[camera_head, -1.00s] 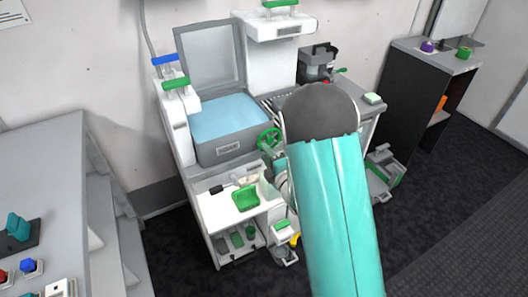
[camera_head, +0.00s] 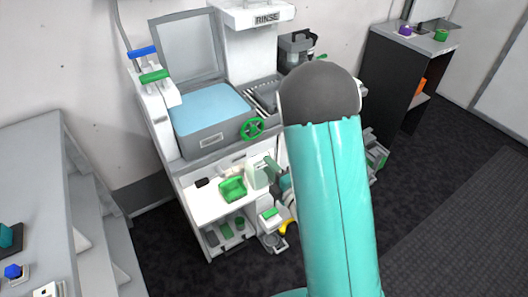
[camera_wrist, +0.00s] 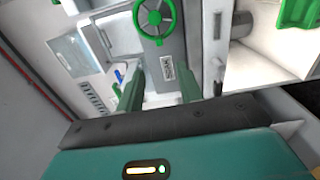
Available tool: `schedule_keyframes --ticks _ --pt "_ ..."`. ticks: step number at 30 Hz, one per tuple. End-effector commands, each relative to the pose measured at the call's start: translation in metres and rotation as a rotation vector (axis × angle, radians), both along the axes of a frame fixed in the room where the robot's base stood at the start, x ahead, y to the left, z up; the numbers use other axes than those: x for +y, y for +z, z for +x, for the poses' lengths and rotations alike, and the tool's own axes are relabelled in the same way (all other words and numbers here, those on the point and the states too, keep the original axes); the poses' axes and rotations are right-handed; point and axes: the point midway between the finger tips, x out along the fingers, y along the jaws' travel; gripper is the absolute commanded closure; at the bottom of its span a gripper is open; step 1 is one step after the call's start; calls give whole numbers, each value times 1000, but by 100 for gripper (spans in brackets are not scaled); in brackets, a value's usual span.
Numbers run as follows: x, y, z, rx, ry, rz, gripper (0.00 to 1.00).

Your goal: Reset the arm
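My arm (camera_head: 330,200) is a teal link with a dark grey rounded joint, raised across the middle of the head view. It hides much of the right part of the station. My gripper (camera_wrist: 162,88) shows in the wrist view as two dark green fingers held apart, with nothing between them. It faces the grey and white station front, where a green handwheel (camera_wrist: 153,17) and a small label plate (camera_wrist: 167,67) lie beyond the fingers. In the head view the gripper is mostly hidden behind my arm.
The station has a blue-topped basin (camera_head: 210,108), a green handwheel (camera_head: 252,129) and a lower shelf with a green tray (camera_head: 232,189). A grey bench (camera_head: 35,170) stands at left and a black cabinet (camera_head: 395,85) at back right. Dark floor (camera_head: 440,200) at right is clear.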

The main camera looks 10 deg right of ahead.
Motion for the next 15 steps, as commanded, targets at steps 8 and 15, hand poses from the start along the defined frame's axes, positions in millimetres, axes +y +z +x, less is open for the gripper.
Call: schedule_keyframes --ticks 8,15 --pt "-1 4 4 20 -11 13 64" --pt "-12 36 25 207 -135 164 64"
